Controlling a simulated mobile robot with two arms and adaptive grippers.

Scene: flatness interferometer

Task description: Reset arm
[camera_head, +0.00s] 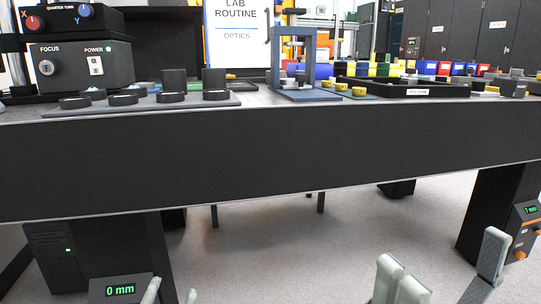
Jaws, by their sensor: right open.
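My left gripper (171,294) is at the bottom edge, left of centre. Only its two pale fingertips show, with a gap between them and nothing visible in it; the rest is cut off by the frame. My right gripper (445,262) is at the bottom right, its pale fingers wide apart and empty. Both grippers appear low in the picture, below the table's front panel (260,160), against the floor and the table's base. Most of both arms is out of view.
The table top carries a control box with FOCUS and POWER (80,65), a plate of black discs (140,103), a blue-grey frame (277,65) and a black tray (420,90). Table legs with a 0 mm display (120,290) and an orange-knobbed box (524,228) stand below.

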